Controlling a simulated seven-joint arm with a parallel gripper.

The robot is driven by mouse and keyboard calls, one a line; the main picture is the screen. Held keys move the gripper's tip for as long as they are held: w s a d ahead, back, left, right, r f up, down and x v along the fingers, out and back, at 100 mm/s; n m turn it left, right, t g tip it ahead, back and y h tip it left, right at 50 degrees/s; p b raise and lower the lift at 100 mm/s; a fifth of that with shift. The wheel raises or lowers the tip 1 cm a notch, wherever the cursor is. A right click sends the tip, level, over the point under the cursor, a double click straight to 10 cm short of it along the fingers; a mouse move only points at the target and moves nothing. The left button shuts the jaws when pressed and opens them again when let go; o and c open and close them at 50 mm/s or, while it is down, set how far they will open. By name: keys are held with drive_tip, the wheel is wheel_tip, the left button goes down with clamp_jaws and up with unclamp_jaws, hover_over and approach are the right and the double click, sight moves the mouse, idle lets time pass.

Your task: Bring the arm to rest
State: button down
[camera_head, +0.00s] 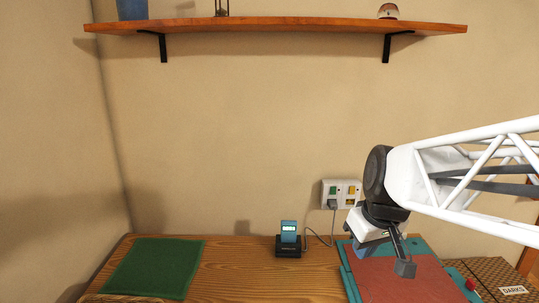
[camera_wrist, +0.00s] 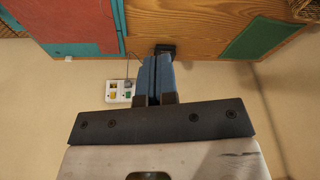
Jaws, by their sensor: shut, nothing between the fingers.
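My gripper (camera_head: 404,268) is at the right in the head view, at the end of my white lattice arm, pointing down over a red and teal folder or mat. In the wrist view my gripper (camera_wrist: 153,62) shows its two blue-grey fingers together, with nothing between them. The wooden counter (camera_head: 235,262) lies below and behind it. I cannot tell how far the fingertips are above the red surface (camera_head: 395,288).
A small device with a lit screen (camera_head: 289,232) stands in a black dock (camera_head: 288,247), wired to a wall outlet (camera_head: 341,193). A green mat (camera_head: 153,268) lies at the left. A brown box marked "DARKS" (camera_head: 490,275) is at the right. A wooden shelf (camera_head: 275,26) hangs above.

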drive_tip(key=s+f+m+h, duration=0.1)
drive_tip(key=s+f+m, duration=0.2)
drive_tip(key=s, duration=0.9)
drive_tip(key=shift+s+f+m, duration=0.35)
drive_tip(key=shift+f+m, duration=0.05)
drive_tip(key=shift+f, duration=0.3)
